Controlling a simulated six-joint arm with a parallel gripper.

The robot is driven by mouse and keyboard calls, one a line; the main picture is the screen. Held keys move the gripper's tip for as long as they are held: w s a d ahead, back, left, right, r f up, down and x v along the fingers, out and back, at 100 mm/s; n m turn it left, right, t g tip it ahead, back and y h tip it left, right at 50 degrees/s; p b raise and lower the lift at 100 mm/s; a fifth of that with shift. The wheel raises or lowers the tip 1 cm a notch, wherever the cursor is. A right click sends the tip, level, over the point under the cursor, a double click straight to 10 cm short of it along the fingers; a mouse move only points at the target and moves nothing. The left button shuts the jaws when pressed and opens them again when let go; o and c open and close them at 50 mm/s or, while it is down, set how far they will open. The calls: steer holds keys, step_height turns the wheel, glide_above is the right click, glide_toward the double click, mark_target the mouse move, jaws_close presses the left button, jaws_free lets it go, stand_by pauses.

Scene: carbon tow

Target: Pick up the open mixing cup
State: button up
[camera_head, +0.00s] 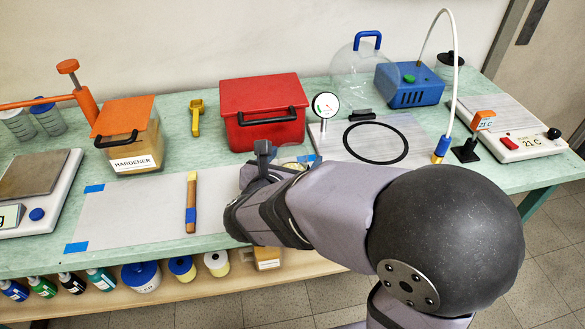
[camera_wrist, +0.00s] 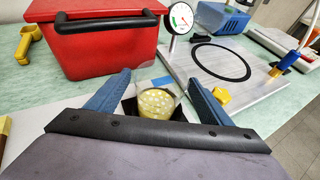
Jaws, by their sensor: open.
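The open mixing cup (camera_wrist: 158,103) is clear, with pale yellow, bubbly contents. In the wrist view it stands upright between the two blue fingers of my gripper (camera_wrist: 158,76). A gap shows on both sides of the cup, and the fingers do not appear to touch it. My gripper is open. In the head view my gripper (camera_head: 264,150) is low over the bench, in front of the red box. Only a little of the cup's rim may show there, since my arm hides the rest.
The red box (camera_head: 263,107) with a black handle stands close behind the cup. A plate (camera_head: 330,143) with a black ring and a dial gauge (camera_head: 325,104) lie to the right. A wood-handled brush (camera_head: 191,205) lies on the white sheet (camera_head: 140,215) to the left.

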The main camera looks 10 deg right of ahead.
mark_target(296, 149)
steer(key=shift+x, duration=1.7)
steer(key=shift+c, duration=0.7)
steer(key=c, duration=1)
steer(key=shift+c, duration=0.2)
steer(key=shift+r, duration=0.2)
steer(key=shift+r, duration=0.8)
step_height(296, 149, up, 2)
steer(key=shift+s+a+r+p, duration=0.1)
steer(key=shift+p, duration=0.25)
steer(key=s+a, duration=0.2)
steer(key=s, duration=0.3)
steer(key=s+a, duration=0.3)
steer(key=s, duration=0.2)
steer(key=s+a, duration=0.3)
steer(key=s, duration=0.2)
steer(key=shift+s+a+f, duration=0.2)
steer(key=shift+s+f, duration=0.1)
steer(key=shift+s, duration=0.05)
